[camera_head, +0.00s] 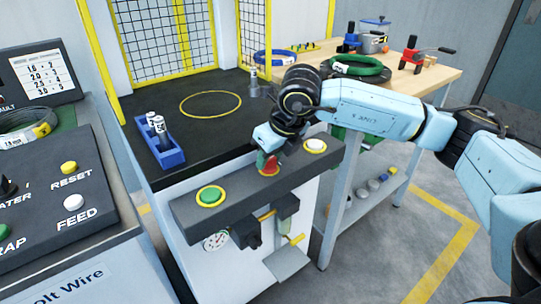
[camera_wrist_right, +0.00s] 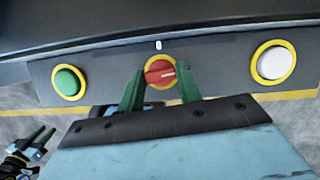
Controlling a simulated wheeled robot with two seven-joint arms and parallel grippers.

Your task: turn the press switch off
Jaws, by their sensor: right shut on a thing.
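The press switch is a red rotary knob (camera_head: 269,169) on a yellow ring, in the middle of the dark panel bar. In the right wrist view the knob (camera_wrist_right: 160,72) has a white mark pointing to the right, and a "0" label stands above it. My right gripper (camera_head: 268,155) reaches down onto the knob from above. In the wrist view its two green fingers (camera_wrist_right: 160,86) are on either side of the knob, shut on it. My left gripper (camera_wrist_right: 38,138) shows at the lower left of the wrist view, with its fingers apart and empty.
A green button (camera_head: 210,196) is left of the knob and a white button (camera_head: 315,146) right of it. A blue tray (camera_head: 168,157) with cylinders stands on the black press table behind. A wire machine (camera_head: 50,200) stands at the left, a wooden bench (camera_head: 440,76) at the right.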

